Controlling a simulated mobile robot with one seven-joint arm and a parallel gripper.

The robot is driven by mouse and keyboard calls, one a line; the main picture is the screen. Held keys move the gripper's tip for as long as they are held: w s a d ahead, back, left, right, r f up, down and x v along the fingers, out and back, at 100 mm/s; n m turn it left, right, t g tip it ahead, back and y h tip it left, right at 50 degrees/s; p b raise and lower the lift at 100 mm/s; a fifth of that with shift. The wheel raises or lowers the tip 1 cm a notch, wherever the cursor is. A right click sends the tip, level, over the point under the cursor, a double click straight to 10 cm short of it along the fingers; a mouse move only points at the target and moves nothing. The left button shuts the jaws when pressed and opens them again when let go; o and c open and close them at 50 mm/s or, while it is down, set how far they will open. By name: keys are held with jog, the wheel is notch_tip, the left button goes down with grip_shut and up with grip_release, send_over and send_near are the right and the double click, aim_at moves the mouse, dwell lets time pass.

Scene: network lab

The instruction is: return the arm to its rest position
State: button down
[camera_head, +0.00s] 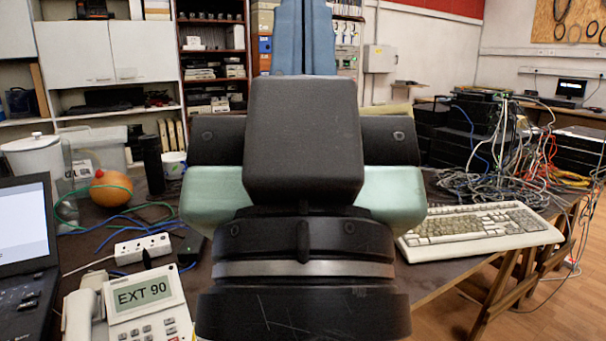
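My arm's end fills the middle of the head view, pointing away from me and seen from behind. It has a dark block in front, pale green side parts, and a black wrist with a silver ring. My gripper (304,140) is mostly hidden by this block, and I cannot make out its fingertips. Two blue upright strips stand side by side above the block; I cannot tell whether they belong to my gripper. Nothing is seen held.
On the desk at left are a laptop (25,240), a phone (135,300), a power strip (142,248), an orange ball (110,188) and cables. At right are a keyboard (480,228) and tangled cables (490,180). Open wooden floor (540,305) shows at lower right.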

notch_tip(320, 180, up, 31)
jog(key=p, duration=2.8)
jog(key=shift+f, duration=0.2)
jog(key=c, duration=1.6)
grip_release()
jog(key=shift+f, duration=0.1)
